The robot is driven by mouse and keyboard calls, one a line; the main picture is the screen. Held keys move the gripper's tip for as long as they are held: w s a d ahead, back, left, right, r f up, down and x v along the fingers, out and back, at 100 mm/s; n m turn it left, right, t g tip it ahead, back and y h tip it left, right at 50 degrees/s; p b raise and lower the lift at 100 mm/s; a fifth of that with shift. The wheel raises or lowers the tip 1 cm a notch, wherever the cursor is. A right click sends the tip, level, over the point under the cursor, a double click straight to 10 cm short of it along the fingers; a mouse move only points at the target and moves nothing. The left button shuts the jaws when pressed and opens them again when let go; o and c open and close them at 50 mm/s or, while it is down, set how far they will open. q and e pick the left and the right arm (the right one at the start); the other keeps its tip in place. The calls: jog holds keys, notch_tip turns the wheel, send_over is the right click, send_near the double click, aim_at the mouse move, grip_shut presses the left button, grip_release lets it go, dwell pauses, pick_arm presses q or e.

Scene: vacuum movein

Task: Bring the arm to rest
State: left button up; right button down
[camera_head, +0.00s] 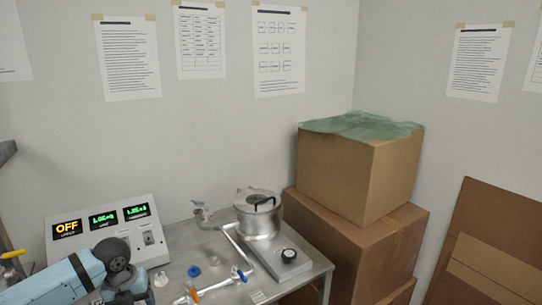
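My blue and grey arm (85,274) comes in from the lower left, in front of the control box. Its dark joint (118,255) is over the near left part of the metal table (205,262). The lower edge of the picture cuts the arm off, and no gripper fingers show. My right arm and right gripper are not in the picture.
A control box (148,218) with an OFF display and green readouts stands behind my arm. Stacked cardboard boxes (350,178) stand right.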

pick_arm(q)
jog(key=s+d+f+n+t+h+p, duration=0.1)
jog(key=s+d+f+n+t+h, duration=0.15)
jog(key=s+d+f+n, duration=0.4)
jog(key=s+d+f+n+t+h, duration=0.2)
jog(key=s+d+f+n+t, duration=0.15)
jog(key=d+f+n, duration=0.5)
jog(key=s+a+f+n+t+y+p, duration=0.1)
jog(key=s+n+t, duration=0.3)
jog(key=s+n, duration=1)
jog(key=shift+s+a+f+y, duration=0.45)
jog(key=shift+s+a+f, duration=0.25)
jog(key=shift+s, duration=0.2)
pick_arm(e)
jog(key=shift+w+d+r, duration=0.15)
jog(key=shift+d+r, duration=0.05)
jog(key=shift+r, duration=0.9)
